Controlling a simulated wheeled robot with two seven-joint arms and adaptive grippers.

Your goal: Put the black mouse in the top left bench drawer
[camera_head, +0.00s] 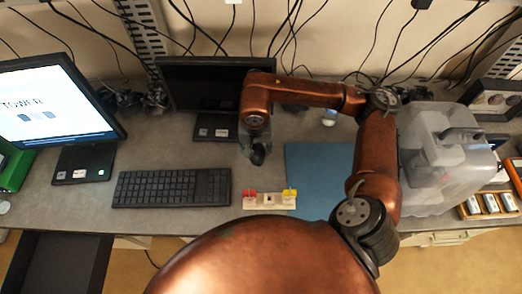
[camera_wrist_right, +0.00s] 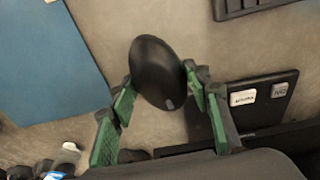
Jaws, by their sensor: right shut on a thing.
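The black mouse (camera_wrist_right: 158,68) is an oval in the right wrist view, pinched between the green-padded fingers of my right gripper (camera_wrist_right: 160,84). In the head view the mouse (camera_head: 258,156) shows small and dark under the right gripper (camera_head: 256,147), above the bench, in front of the monitor and right of the keyboard. My right gripper is shut on it. An open, dark drawer (camera_head: 105,262) sticks out from the bench front at the lower left; the part of its inside that shows looks empty. My left gripper is not in view.
A black keyboard (camera_head: 172,188), a lit monitor (camera_head: 55,100) and a dark monitor (camera_head: 200,85) stand on the bench. A small block with red and yellow parts (camera_head: 268,200) and a blue mat (camera_head: 318,175) lie right of the keyboard. A translucent case (camera_head: 425,190) stands at the right.

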